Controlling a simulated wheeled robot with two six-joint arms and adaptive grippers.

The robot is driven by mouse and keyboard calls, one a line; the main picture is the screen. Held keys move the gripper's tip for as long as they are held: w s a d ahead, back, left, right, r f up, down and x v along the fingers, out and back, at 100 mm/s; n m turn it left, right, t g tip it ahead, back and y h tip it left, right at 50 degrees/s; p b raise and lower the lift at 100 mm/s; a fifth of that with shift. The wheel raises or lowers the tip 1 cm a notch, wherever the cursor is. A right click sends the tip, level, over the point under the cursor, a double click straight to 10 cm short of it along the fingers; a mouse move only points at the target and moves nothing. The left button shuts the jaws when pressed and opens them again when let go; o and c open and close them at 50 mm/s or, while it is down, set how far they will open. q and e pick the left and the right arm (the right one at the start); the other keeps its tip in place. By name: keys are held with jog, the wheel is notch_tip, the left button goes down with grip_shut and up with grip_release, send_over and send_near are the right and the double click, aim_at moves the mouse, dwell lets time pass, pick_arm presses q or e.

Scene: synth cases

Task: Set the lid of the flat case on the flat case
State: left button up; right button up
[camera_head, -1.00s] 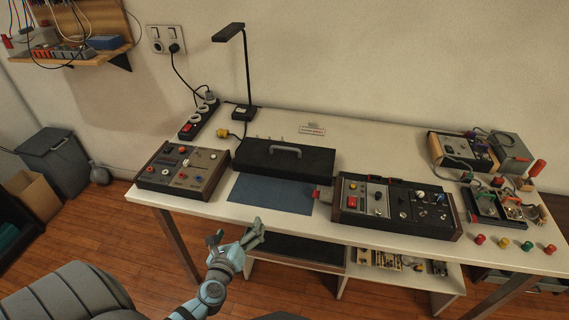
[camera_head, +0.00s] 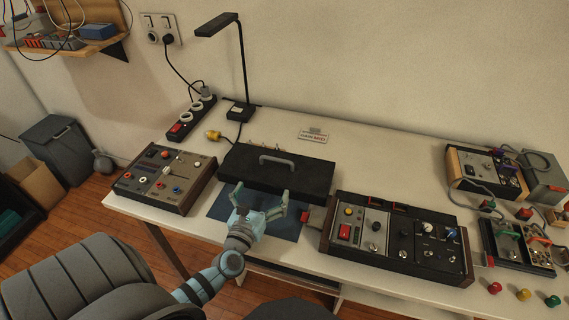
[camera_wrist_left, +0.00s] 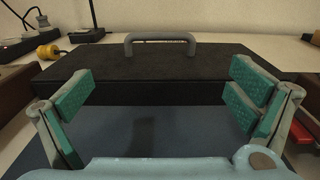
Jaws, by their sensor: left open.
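The lid, a flat black slab with a grey handle (camera_head: 284,160), lies on the table behind a blue mat. In the left wrist view the lid (camera_wrist_left: 160,68) spans most of the width, handle at the top middle. A long flat case (camera_head: 397,240) with knobs and wooden ends sits to the right of the mat, uncovered. A smaller knobbed case (camera_head: 166,180) sits left. I cannot tell for certain which is the flat case. My left gripper (camera_head: 260,202) is open and empty over the mat, in front of the lid; its green-padded fingers also show in the left wrist view (camera_wrist_left: 163,97).
The blue mat (camera_head: 222,208) is otherwise bare. A desk lamp (camera_head: 241,70) and a power strip (camera_head: 190,120) stand behind on the left. A small sign (camera_head: 313,136) sits behind the lid. At the right are another device (camera_head: 484,170), a parts tray (camera_head: 515,250) and coloured knobs (camera_head: 523,295).

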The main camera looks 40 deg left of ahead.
pick_arm(q)
send_near(277, 158)
jog(key=w, duration=0.1)
jog(key=w+a, duration=0.1)
jog(key=shift+w+f+b, duration=0.3)
jog(key=shift+f, duration=0.1)
jog(key=b+x, duration=0.1)
jog(key=x, duration=0.5)
jog(key=shift+w+f+b, duration=0.15)
jog(key=shift+f+b, duration=0.1)
jog(key=shift+b, duration=0.15)
jog(key=shift+w+a, duration=0.25)
jog(key=shift+w, duration=0.2)
jog(key=shift+r, duration=0.15)
jog(key=c, duration=1.2)
pick_arm(e)
jog(key=shift+s+f, duration=0.35)
jog(key=shift+f, duration=0.25)
jog(key=shift+s+f, duration=0.35)
jog(key=shift+f, duration=0.2)
